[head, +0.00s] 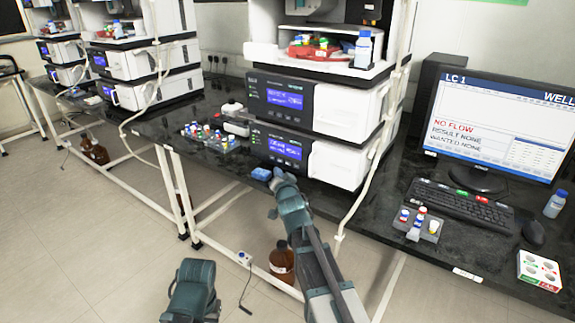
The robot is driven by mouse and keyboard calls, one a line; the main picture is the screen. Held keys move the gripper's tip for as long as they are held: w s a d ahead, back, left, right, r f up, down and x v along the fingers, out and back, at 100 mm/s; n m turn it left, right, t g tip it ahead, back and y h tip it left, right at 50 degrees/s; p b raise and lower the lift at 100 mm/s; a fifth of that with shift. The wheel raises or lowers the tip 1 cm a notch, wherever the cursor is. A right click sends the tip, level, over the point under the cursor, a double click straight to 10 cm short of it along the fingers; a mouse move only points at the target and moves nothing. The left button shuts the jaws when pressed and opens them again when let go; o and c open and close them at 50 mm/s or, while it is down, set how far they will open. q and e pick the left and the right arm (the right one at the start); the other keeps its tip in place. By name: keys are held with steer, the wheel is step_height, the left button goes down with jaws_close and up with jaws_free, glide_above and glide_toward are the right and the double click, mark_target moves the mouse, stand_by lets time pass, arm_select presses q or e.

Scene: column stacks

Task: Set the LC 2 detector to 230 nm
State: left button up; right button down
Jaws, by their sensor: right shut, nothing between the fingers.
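The nearest column stack has an upper module with a lit blue display (285,98) and a lower module with another display (286,149). A second stack (128,64) stands farther left, with a third behind it. I cannot read which stack is LC 2 or which module is its detector. The display text is too small to read. My right gripper (277,173) is shut and empty, just in front of and below the nearest stack's lower module. My left arm shows only as a teal link at the bottom; its gripper is out of view.
A monitor (495,125) reads LC 1 and NO FLOW, with a keyboard (460,200) and mouse (533,232) before it. Vial racks (210,140) (420,226) and a small blue object (262,174) lie on the black bench. Brown bottles (282,260) stand on the floor.

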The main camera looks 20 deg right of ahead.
steer(key=shift+s+a, duration=0.7)
steer(key=shift+a, duration=0.2)
steer(key=s+a+r+n+g+p, duration=0.1)
steer(key=s+a+n+g+p, duration=0.3)
steer(key=s+p, duration=0.4)
steer(key=s+a+r+n+g+p, duration=0.2)
steer(key=s+a+n+g+p, duration=0.2)
steer(key=s, duration=1)
steer(key=s+a+r+n+g+p, duration=0.2)
steer(key=s+a+n+g+p, duration=0.2)
steer(key=s+a+g+p, duration=0.3)
steer(key=s+g+p, duration=0.1)
steer(key=s+p, duration=0.3)
steer(key=s, duration=0.1)
steer(key=shift+a+n+y+p, duration=0.3)
steer(key=shift+a+y+p, duration=0.05)
steer(key=shift+a+y, duration=0.05)
steer(key=shift+d, duration=0.1)
